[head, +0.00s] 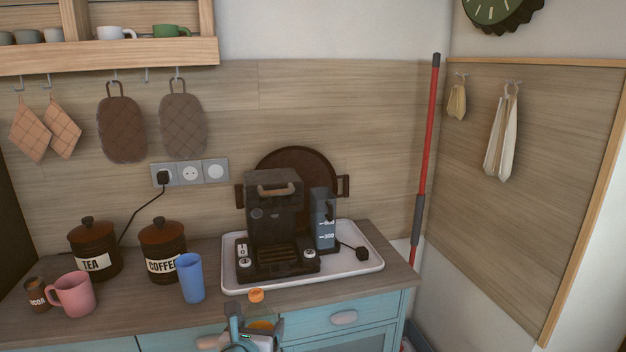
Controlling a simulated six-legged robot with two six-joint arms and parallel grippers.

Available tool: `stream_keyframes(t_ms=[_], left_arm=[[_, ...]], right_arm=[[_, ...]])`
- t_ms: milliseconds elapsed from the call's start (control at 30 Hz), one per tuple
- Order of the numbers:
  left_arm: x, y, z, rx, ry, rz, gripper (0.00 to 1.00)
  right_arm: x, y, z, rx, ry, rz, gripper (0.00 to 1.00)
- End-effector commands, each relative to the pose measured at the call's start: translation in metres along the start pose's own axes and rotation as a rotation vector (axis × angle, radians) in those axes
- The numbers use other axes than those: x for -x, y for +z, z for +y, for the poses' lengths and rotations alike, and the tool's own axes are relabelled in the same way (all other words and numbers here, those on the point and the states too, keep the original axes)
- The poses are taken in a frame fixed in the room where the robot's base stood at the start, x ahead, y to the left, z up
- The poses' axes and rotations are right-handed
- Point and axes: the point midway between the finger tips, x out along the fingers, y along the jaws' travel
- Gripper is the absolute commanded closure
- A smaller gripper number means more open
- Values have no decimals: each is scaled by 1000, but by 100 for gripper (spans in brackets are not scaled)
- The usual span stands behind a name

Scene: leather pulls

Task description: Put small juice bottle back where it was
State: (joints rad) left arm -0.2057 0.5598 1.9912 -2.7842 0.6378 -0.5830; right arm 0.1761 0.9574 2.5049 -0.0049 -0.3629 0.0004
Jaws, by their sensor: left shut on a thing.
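The small juice bottle (256,296) shows as an orange cap with a patch of orange lower down, at the bottom middle of the head view. My left gripper (252,328) is shut on it, and the gripper hides much of its body. The bottle appears upright, in front of the counter's front edge. I cannot tell its exact height relative to the countertop. My right gripper is not in view.
The counter (130,318) holds a blue cup (190,278), a pink mug (76,295), a cocoa jar (38,294), a coffee canister (163,250) and a tea canister (95,250). A coffee machine (275,215) stands on a white tray (350,272). Bare counter shows left of the blue cup.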

Motion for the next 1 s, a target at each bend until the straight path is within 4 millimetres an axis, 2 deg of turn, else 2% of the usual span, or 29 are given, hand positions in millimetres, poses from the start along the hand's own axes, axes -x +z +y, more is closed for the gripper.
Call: stream_keyframes(t_ms=[33,200,300,400,533,700,867,1000], left_arm=[[0,-33,-15,1,8,14,73],[14,-117,-34,46,135,15,73],[32,-161,-32,88,260,13,73],[57,-196,-16,144,429,7,73],[88,-211,14,226,633,-4,73],[120,-195,50,311,845,-10,73],[130,-177,62,345,939,-7,73],[130,-177,63,346,955,-3,73]], right_arm=[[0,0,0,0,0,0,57],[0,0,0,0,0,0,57],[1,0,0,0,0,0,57],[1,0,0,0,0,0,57],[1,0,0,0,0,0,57],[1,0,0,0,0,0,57],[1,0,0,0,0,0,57],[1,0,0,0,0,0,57]])
